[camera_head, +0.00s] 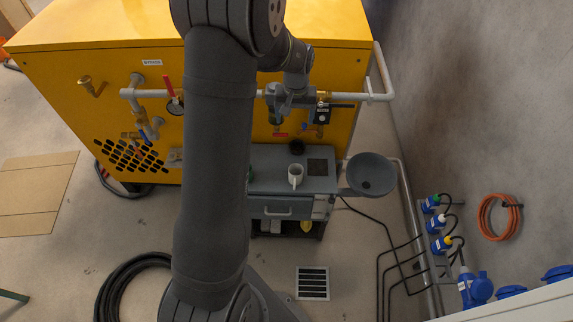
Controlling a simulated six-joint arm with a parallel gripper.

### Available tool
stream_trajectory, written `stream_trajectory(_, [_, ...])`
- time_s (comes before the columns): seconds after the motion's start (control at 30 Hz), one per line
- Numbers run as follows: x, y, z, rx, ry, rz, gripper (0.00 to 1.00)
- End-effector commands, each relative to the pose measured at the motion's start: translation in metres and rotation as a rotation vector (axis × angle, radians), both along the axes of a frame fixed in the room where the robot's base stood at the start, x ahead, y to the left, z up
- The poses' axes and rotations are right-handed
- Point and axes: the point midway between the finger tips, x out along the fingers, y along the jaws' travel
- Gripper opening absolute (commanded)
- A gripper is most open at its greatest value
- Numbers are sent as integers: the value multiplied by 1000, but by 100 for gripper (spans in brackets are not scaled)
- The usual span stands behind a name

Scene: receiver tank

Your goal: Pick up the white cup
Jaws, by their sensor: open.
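The white cup (295,177) stands upright on the grey top of a small cabinet (268,182), near the front edge and right of my arm. Its handle appears to point toward the front. My gripper (290,104) is above and behind the cup in the picture, in front of the yellow machine's pipework. It is open and apart from the cup. Its fingertips are small and hard to make out against the pipes and valves. My arm hides the left part of the cabinet.
A dark round object (297,147) and a dark square plate (317,167) are on the cabinet top near the cup. A grey round basin (372,174) juts out at right. The yellow machine (110,75) with pipes and valves (225,93) stands behind. A wall (480,90) borders the right.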

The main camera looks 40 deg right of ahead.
Motion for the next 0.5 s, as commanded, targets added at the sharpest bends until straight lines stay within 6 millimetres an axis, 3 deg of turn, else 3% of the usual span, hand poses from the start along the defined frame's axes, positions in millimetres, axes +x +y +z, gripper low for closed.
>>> stream_trajectory(0.3, [53,26,-120,-141,-179,-132,77])
stream_trajectory(0.5, [63,48,-181,-261,-277,-246,77])
